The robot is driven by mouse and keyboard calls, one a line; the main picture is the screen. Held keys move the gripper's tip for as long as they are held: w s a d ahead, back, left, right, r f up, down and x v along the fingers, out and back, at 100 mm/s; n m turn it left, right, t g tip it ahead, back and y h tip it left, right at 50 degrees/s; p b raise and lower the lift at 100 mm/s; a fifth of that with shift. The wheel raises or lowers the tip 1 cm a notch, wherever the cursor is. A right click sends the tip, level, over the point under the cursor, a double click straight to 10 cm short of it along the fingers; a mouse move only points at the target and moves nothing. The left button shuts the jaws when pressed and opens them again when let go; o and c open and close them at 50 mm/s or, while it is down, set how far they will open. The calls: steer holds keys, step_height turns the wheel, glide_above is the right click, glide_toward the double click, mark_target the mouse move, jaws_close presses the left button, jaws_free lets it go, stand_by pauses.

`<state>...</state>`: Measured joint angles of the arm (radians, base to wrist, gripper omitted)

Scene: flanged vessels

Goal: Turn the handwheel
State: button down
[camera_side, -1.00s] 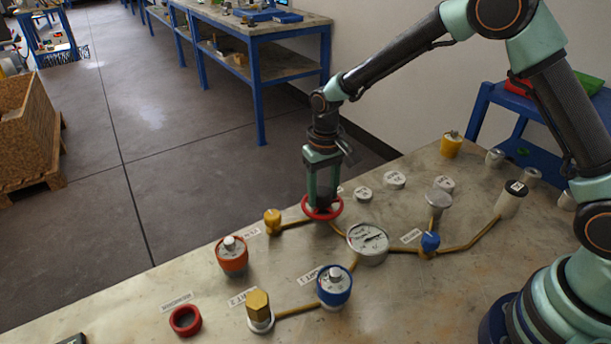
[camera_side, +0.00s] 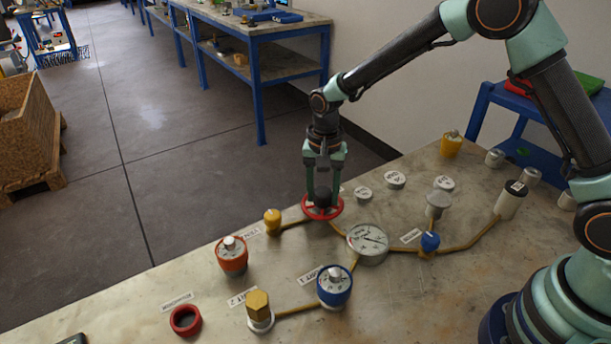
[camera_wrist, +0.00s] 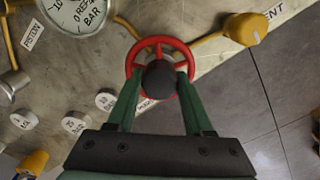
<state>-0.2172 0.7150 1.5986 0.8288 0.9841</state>
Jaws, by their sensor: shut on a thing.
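The red handwheel (camera_side: 323,212) sits on the pipe near the far edge of the bench top. In the wrist view its red rim (camera_wrist: 160,42) and spokes show around a dark round hub (camera_wrist: 160,76). My gripper (camera_side: 323,198) points down at the wheel from above. In the wrist view my gripper (camera_wrist: 160,82) has its two green fingers on either side of the dark hub, closed on it. The lower part of the hub is hidden.
A round pressure gauge (camera_side: 368,243) stands just right of the wheel. A yellow valve knob (camera_side: 272,221) is close on its left. Orange (camera_side: 231,256) and blue (camera_side: 334,288) capped vessels stand nearer. Small white caps (camera_side: 395,179) lie behind.

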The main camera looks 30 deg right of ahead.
mark_target(324, 190)
steer(key=shift+w+r, duration=0.1)
stand_by(0.4)
steer(key=shift+c, duration=1.4)
jaws_free()
step_height(324, 190, up, 12)
steer(key=shift+d+r, duration=0.1)
steer(key=s+d+r+n+t, duration=0.2)
steer(key=s+d+r+n, duration=0.2)
steer(key=s, duration=0.4)
steer(key=s+d+r+n+t, duration=0.3)
steer(key=s+d+r+n, duration=0.1)
steer(key=s, duration=0.5)
steer(key=shift+d+r+n+t, duration=0.15)
steer(key=shift+d+n+t, duration=0.2)
steer(key=shift+d, duration=0.55)
